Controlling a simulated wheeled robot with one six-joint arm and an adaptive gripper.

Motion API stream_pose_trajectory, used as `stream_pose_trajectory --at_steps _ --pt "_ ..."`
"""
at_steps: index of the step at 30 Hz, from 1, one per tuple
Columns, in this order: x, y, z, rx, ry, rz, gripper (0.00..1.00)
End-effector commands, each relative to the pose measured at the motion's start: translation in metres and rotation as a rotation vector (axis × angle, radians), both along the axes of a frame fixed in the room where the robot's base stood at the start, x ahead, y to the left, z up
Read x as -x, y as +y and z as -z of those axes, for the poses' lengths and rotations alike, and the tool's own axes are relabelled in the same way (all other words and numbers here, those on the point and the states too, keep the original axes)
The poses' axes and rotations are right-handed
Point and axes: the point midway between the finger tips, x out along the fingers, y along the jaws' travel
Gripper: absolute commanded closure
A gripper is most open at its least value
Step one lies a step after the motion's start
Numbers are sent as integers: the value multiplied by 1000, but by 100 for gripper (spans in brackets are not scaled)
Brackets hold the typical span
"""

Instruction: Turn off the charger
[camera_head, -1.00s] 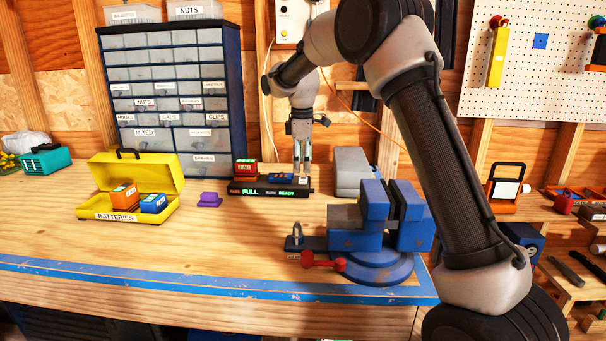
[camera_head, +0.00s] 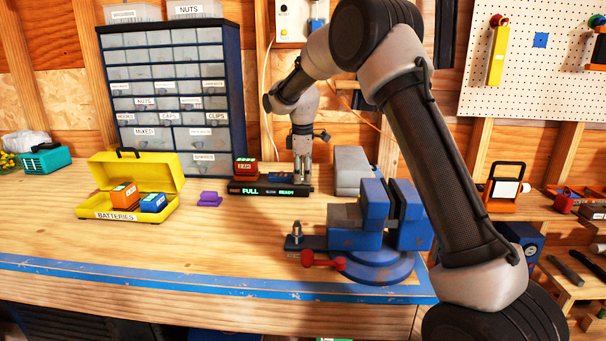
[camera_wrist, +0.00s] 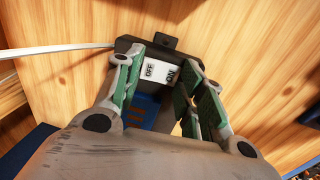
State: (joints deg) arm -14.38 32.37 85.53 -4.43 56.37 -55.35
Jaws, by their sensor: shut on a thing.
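The black charger (camera_head: 234,190) stands on the bench in front of the drawer cabinet, with lit green "FULL" and "READY" signs. A red battery (camera_head: 245,170) sits on its left part, and a blue battery (camera_wrist: 143,112) sits beside the switch end. My gripper (camera_head: 302,178) points down at the charger's right end.
A blue vise (camera_head: 372,240) stands at the front right, with a grey box (camera_head: 350,165) behind it. An open yellow battery case (camera_head: 100,203) and a purple object (camera_head: 209,199) are to the left. The front middle of the bench is clear.

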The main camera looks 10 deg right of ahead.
Motion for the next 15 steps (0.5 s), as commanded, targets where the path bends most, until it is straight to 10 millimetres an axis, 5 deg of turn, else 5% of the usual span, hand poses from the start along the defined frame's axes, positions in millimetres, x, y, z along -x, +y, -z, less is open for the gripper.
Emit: stream_pose_trajectory --at_steps 15 --pt "-4 -1 -1 -40 120 0 85"
